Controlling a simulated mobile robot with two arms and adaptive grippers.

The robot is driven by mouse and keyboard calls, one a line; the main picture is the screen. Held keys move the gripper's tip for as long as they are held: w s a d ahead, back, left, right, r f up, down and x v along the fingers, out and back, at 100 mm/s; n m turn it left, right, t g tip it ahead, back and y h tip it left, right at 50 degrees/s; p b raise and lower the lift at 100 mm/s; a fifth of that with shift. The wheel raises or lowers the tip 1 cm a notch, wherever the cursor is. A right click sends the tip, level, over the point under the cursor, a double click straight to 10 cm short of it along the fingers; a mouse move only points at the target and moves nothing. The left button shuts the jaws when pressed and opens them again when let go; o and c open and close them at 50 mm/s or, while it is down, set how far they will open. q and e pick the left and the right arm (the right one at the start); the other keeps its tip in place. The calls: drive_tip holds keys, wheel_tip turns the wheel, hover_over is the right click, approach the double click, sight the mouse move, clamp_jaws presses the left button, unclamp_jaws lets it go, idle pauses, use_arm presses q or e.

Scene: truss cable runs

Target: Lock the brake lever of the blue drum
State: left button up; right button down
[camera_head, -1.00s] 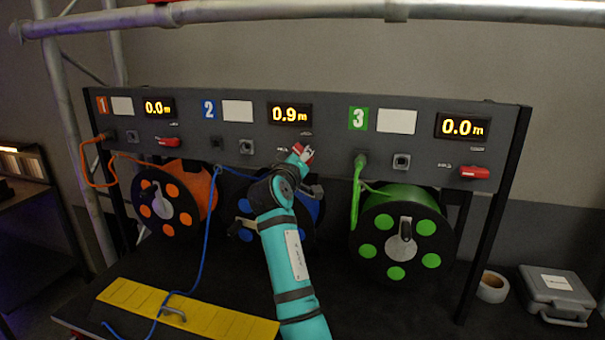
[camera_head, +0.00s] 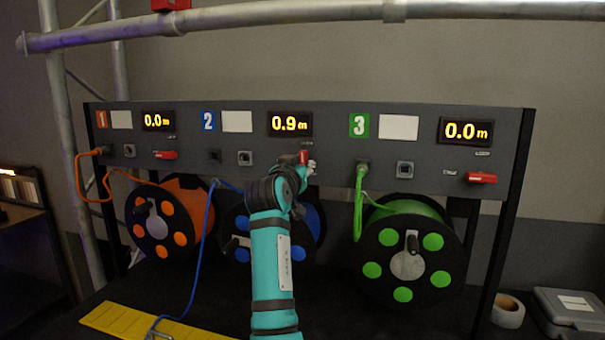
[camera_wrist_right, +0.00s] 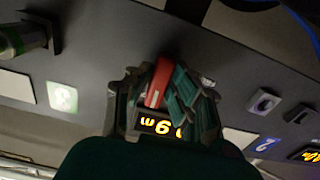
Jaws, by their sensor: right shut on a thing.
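The blue drum (camera_head: 310,222) hangs under the panel at station 2, partly hidden behind my right arm. Its red brake lever (camera_head: 303,157) is on the panel below the 0.9 m display (camera_head: 290,123). My right gripper (camera_head: 308,166) is at this lever. In the right wrist view the red lever (camera_wrist_right: 159,84) stands between the fingers of the right gripper (camera_wrist_right: 160,95), which is shut on it. The lever looks steep in the head view, but its exact angle is partly hidden. My left gripper is not in view.
The red levers at station 1 (camera_head: 165,155) and station 3 (camera_head: 481,177) lie about level. A blue cable (camera_head: 203,240) hangs left of my arm. The orange drum (camera_head: 160,220) and green drum (camera_head: 408,255) stand either side. A truss tube (camera_head: 290,16) crosses above.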

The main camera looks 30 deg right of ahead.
drive_tip(key=shift+f+m, duration=0.15)
drive_tip(key=shift+m, duration=0.15)
drive_tip(key=c, duration=1.2)
unclamp_jaws()
drive_tip(key=shift+c, duration=0.2)
drive_tip(key=v, duration=0.7)
drive_tip(key=shift+s+a, duration=0.15)
drive_tip(key=shift+a, duration=0.15)
